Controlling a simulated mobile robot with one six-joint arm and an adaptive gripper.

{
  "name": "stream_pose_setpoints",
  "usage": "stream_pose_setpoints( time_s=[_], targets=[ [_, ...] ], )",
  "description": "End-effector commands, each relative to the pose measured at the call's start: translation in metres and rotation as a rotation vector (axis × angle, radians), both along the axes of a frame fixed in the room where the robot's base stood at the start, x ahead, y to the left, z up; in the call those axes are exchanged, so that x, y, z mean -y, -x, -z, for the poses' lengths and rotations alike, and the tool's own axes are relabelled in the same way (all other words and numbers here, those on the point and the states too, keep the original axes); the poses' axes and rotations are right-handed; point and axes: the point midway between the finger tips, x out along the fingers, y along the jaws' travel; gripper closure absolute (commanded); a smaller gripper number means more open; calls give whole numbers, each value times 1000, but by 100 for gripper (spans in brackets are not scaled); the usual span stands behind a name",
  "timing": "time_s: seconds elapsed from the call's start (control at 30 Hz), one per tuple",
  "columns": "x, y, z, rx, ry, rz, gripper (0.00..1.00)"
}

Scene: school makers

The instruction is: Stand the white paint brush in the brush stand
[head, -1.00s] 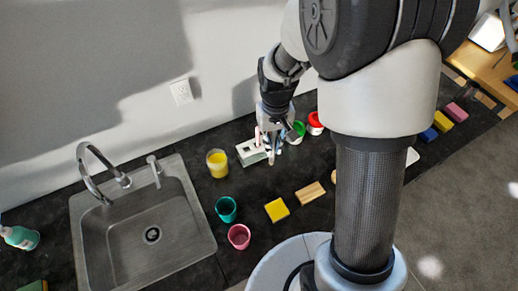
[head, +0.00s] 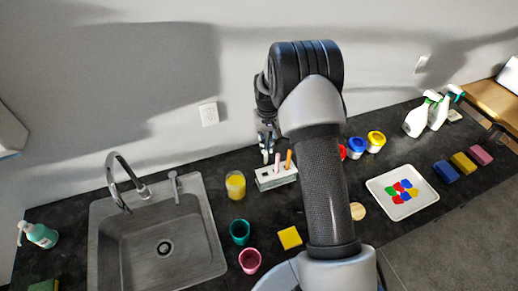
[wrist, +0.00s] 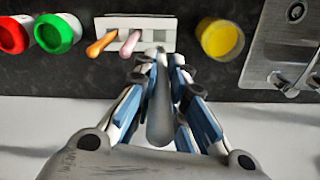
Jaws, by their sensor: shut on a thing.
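The white paint brush (wrist: 160,105) is between the blue-padded fingers of my gripper (wrist: 163,72) in the wrist view, shut on it. The brush's far end lies near the empty slot of the white brush stand (wrist: 110,25); I cannot tell whether it touches or enters. An orange brush (wrist: 101,43) and a pink brush (wrist: 130,42) stand in the other slots. In the head view, my gripper (head: 267,145) is just above and behind the stand's left end (head: 266,184).
A yellow paint jar (head: 235,184) stands just left of the stand, with the sink (head: 160,240) beyond it. Teal (head: 240,231) and pink (head: 249,260) cups and a yellow sponge (head: 290,237) are in front. Red and green jars (wrist: 55,33) show in the wrist view. The wall is close behind.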

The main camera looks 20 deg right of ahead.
Motion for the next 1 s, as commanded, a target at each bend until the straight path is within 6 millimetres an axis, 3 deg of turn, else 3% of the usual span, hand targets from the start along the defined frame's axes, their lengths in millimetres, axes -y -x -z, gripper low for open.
stream_pose_setpoints(
  time_s=[1.0],
  targets=[
    [2,-1,42,0,0,3,100]
  ],
)
